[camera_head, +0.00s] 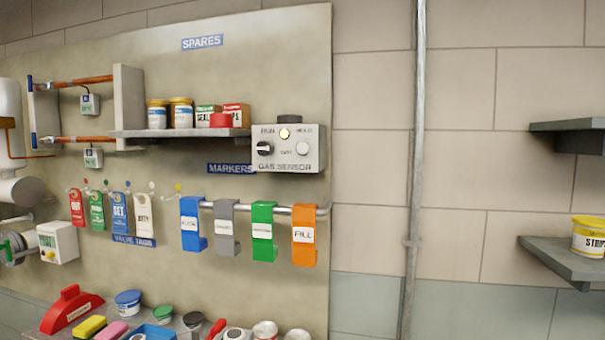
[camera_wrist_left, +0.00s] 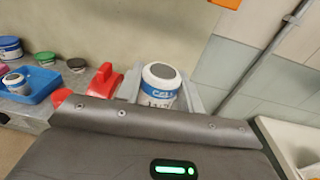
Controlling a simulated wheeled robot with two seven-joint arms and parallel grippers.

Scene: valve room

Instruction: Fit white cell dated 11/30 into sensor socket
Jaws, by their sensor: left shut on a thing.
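A white cell (camera_wrist_left: 160,85) with a grey top and a blue band reading "CELL" is between the fingers of my left gripper (camera_wrist_left: 162,92) in the left wrist view. The gripper is shut on it and the cell looks upright. Its date line is too small to read in full. The grey gas sensor (camera_head: 315,152) is on the wall panel in the head view. It has a dark round part on top, a yellow lamp, a black knob and a pale round button. I cannot make out my left gripper in the head view. My right gripper is in neither view.
A spares shelf (camera_head: 150,134) with tins and boxes is left of the sensor. Coloured hooks hang on a rail (camera_head: 270,207) below it. In the left wrist view a blue tray (camera_wrist_left: 38,92) holds another white cell (camera_wrist_left: 14,81). A pipe (camera_head: 415,180) runs down the wall.

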